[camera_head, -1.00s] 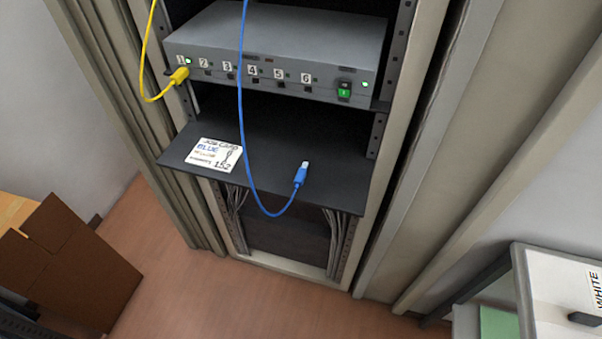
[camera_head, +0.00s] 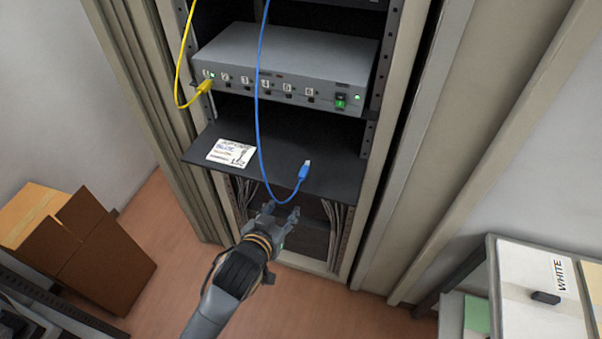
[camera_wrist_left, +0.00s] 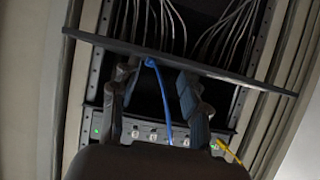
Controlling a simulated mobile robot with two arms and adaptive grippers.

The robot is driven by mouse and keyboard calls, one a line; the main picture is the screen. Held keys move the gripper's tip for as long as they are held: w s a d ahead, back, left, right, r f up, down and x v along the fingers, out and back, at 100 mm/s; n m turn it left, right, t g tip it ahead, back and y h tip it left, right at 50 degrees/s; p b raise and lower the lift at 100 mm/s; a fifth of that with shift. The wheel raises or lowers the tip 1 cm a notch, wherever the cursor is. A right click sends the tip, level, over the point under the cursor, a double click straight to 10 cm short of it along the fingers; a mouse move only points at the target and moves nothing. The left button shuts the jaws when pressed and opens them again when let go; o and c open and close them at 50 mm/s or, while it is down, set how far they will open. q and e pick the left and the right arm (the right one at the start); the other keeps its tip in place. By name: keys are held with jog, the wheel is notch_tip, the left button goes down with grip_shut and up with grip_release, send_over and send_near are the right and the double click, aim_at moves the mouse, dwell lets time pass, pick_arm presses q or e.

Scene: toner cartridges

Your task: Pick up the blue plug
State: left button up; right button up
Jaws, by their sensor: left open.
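The blue plug (camera_head: 304,171) lies near the front edge of the black shelf (camera_head: 285,150), right of the card. Its blue cable (camera_head: 259,110) hangs from above, loops below the shelf edge and comes back up to it. My left gripper (camera_head: 282,209) is open and empty, in front of and below the shelf edge, under the plug. My right gripper is not in view.
A grey device (camera_head: 290,65) with numbered ports sits above the shelf; a yellow plug (camera_head: 204,87) is at port 1. A white card (camera_head: 231,152) lies on the shelf's left.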

pick_arm(q)
send_near(302, 175)
jog(key=shift+t, duration=0.3)
jog(key=shift+p+x, duration=1.1)
jog(key=shift+x, duration=2.8)
jog(key=shift+w+d+f, duration=0.15)
jog(key=shift+w+f, duration=0.3)
jog(key=shift+c, duration=0.5)
jog(key=c, duration=0.8)
